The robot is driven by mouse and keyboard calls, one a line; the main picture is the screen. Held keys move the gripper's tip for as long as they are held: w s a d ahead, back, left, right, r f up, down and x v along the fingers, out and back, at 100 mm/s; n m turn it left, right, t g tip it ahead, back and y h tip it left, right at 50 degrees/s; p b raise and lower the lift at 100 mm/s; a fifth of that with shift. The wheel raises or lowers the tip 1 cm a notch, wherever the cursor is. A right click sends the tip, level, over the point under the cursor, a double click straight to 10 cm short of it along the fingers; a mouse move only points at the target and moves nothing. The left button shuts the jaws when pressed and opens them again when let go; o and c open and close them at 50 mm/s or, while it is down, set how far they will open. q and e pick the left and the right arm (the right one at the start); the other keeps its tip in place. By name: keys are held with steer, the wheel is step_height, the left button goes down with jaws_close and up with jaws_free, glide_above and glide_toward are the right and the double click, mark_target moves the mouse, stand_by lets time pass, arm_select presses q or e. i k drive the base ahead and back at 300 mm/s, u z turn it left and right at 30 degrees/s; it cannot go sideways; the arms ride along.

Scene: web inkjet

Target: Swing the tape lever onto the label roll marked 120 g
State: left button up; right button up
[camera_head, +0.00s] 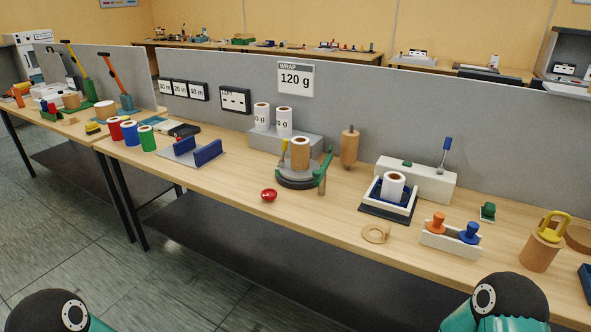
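Two white label rolls (262,117) (284,122) stand on a grey step; each shows a partial "g" print, and the numbers are not readable. A brown roll (300,154) stands upright on a dark round base (297,178). A green lever (326,172) stands at the right side of this base, apart from the roll. Another white roll (393,187) stands in a white-and-blue tray (375,207); no marking is legible on it. A sign (295,78) on the panel reads "WRAP 120 g". Neither of my grippers is in view; only parts of my arms show at the bottom edge.
A white block with a blue-handled lever (446,152) is behind the tray. A red button (268,195), a tan tape ring (376,233) and a holder with orange and blue knobs (450,238) are near the front edge. The grey panel (400,115) closes the back.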

mark_target(319, 175)
steer(key=i, duration=1)
steer(key=u, duration=0.1)
